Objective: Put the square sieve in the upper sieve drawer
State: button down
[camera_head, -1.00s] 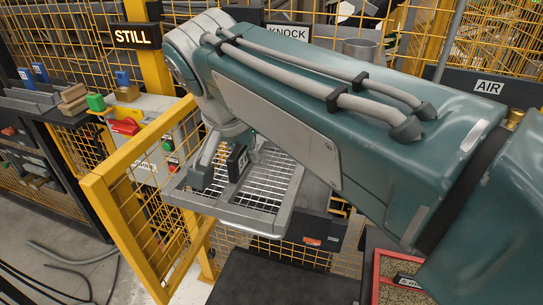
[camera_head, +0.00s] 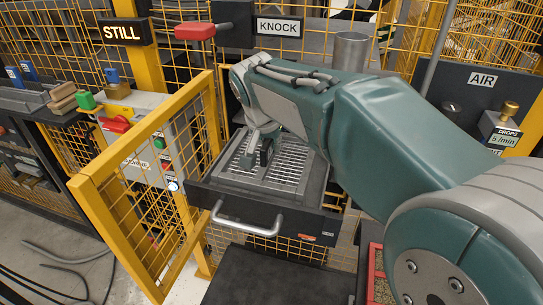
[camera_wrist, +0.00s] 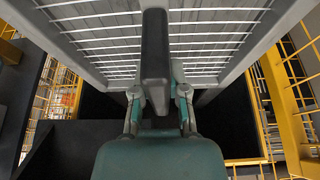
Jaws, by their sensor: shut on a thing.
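The square sieve (camera_head: 292,160) is a grey-framed tray with a wire mesh. In the head view it lies over the pulled-out dark drawer (camera_head: 287,213), behind the drawer's pale bar handle (camera_head: 245,223). I cannot tell whether it rests on the drawer or hangs just above it. My gripper (camera_head: 259,158) is shut on the sieve's dark upright grip. In the wrist view the sieve (camera_wrist: 97,33) fills the top, with the dark grip (camera_wrist: 155,48) between my fingers (camera_wrist: 160,98). My arm hides the sieve's far right side.
A yellow mesh gate (camera_head: 140,190) stands open at the left of the drawer. A red lever (camera_head: 195,31) and a KNOCK sign (camera_head: 279,26) are above. A steel cylinder (camera_head: 350,50) stands behind my arm. A dark platform (camera_head: 270,280) lies below in front.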

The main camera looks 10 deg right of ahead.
aim_at(271, 157)
jog(key=x, duration=0.4)
jog(key=shift+s+a+f, duration=0.15)
jog(key=shift+s+a, duration=0.05)
jog(key=shift+s, duration=0.1)
jog(key=c, duration=0.6)
grip_release()
jog(key=shift+c, duration=0.2)
jog(key=v, duration=1.2)
jog(key=shift+s, duration=0.1)
